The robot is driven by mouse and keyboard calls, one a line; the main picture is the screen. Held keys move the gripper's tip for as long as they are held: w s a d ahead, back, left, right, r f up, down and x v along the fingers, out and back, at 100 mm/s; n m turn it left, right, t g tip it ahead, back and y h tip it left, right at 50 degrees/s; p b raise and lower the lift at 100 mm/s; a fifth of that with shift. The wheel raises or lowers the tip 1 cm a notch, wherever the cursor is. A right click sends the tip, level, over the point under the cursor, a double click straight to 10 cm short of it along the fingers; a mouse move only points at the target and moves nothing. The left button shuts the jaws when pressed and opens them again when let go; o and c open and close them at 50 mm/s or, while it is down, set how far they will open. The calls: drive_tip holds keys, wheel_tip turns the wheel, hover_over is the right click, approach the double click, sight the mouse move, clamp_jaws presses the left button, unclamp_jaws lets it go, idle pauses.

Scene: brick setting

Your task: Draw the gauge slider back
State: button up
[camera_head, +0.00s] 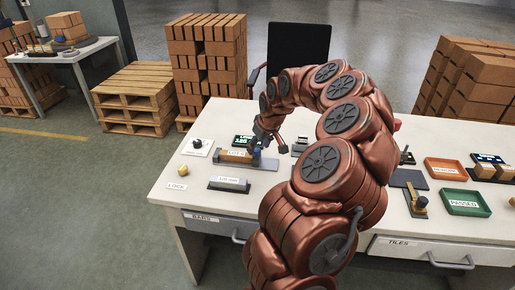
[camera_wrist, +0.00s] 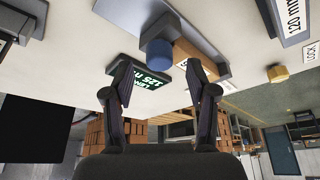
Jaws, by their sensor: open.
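The length gauge (camera_head: 225,158) sits on the left part of the white bench, with a wooden bar lying along it. In the wrist view the blue knob (camera_wrist: 187,52) stands beside the grey gauge part (camera_wrist: 140,22) and the wooden bar (camera_wrist: 195,38). My gripper (camera_head: 264,146) is close to the knob in the head view. In the wrist view my gripper (camera_wrist: 158,72) is open and empty, with the knob just beyond and between the fingertips, apart from them.
A green-lettered length display (camera_wrist: 148,86) lies close to the fingers. A yellow knob (camera_head: 183,170), a LOCK label (camera_head: 177,187) and a grey 120 mm block (camera_head: 229,185) are nearby. Red (camera_head: 445,178) and green (camera_head: 464,212) trays stand right.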

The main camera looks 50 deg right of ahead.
sight(257, 156)
drive_tip(key=shift+x, duration=1.2)
clamp_jaws()
